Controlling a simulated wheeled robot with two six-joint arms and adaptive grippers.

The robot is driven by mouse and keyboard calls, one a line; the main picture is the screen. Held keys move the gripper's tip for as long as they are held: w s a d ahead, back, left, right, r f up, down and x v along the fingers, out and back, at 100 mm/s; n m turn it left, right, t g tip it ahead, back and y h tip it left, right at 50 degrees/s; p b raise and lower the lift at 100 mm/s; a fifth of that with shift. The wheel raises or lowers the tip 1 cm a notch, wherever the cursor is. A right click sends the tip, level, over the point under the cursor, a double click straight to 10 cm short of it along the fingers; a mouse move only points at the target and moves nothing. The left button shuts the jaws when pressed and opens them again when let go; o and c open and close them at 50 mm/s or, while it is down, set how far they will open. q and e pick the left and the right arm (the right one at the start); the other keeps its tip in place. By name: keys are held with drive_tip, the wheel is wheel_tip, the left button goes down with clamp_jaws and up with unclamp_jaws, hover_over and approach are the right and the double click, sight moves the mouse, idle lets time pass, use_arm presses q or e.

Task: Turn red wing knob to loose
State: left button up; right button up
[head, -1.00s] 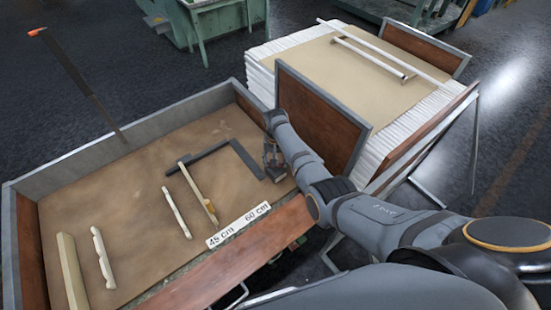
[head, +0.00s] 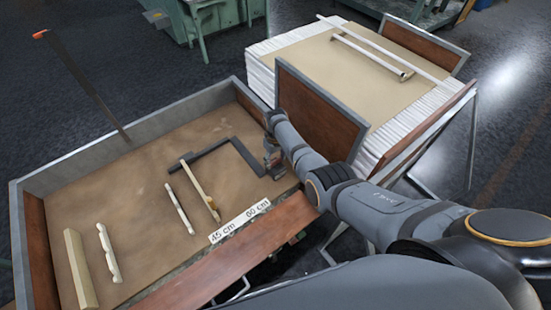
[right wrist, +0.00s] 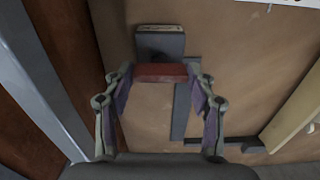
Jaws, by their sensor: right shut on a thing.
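The red wing knob (right wrist: 161,72) shows in the right wrist view as a short red bar lying crosswise between the fingertips. My right gripper (right wrist: 160,84) is shut on the knob, with one finger at each end. A dark grey block (right wrist: 160,43) lies just beyond the knob, joined to a flat dark grey bar. In the head view my right gripper (head: 271,160) is low over the right end of the tan board, beside the dark grey angled frame (head: 240,151). The knob itself is hidden there. My left gripper is not in view.
The walled tan board (head: 150,190) carries several pale wooden strips (head: 178,208) and a white label strip reading 45 cm and 60 cm (head: 240,221). A brown upright panel (head: 318,115) stands close to my right forearm.

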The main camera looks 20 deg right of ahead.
sight(276, 160)
idle(0.3)
drive_tip(key=o, duration=1.2)
drive_tip(key=shift+c, duration=0.2)
wheel_tip(276, 160, up, 12)
